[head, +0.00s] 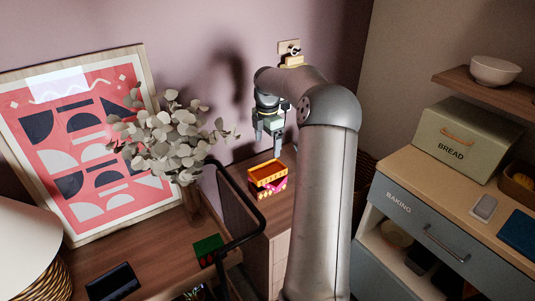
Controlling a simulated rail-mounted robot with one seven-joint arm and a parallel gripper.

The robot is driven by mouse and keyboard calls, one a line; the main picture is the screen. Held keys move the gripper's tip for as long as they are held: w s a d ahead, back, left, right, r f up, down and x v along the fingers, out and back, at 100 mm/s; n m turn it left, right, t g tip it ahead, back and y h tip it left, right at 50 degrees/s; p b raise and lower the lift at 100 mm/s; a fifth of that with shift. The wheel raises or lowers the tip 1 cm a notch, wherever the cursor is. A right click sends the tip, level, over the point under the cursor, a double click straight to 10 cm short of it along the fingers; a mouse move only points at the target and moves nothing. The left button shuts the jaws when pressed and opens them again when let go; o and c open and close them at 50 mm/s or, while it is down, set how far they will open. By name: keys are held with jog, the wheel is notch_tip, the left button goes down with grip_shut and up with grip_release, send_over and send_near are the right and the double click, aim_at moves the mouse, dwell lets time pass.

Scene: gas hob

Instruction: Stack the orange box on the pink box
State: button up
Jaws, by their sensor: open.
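The orange box (266,172), an open-topped tray shape, appears to rest on the pink box (276,188) on the wooden cabinet top (240,173) in the middle of the head view. The pink box shows only as a strip below the orange one, with yellow marks on its side. I cannot tell how squarely the two sit. My gripper (271,138) is open and points down above and apart from the boxes. No box is between its fingers.
A black rail (237,242) runs in front left of the boxes. A leafy plant (165,135) and framed print (70,150) stand left. A green box (208,246) lies on the left table. A drawer unit (420,224) with a bread bin (466,138) stands right.

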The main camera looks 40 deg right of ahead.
jog(key=s+a+r+m+h, duration=0.1)
jog(key=s+a+r+m, duration=0.2)
jog(key=a, duration=0.8)
jog(key=s+a+r+m, duration=0.1)
jog(key=s+a+m, duration=0.25)
jog(key=a, duration=0.65)
jog(key=s+a+m+p, duration=0.1)
jog(key=s+a+m, duration=0.2)
jog(key=s, duration=0.4)
jog(key=s+a+m+p, duration=0.1)
jog(key=s+a+m, duration=0.3)
jog(key=s+a, duration=0.2)
jog(key=s+a+m+y+p, duration=0.1)
jog(key=s+a+m, duration=0.2)
jog(key=s, duration=0.6)
jog(key=shift+a+f+p, duration=0.25)
jog(key=shift+a+p, duration=0.05)
jog(key=shift+a, duration=0.35)
jog(key=shift+s, duration=0.1)
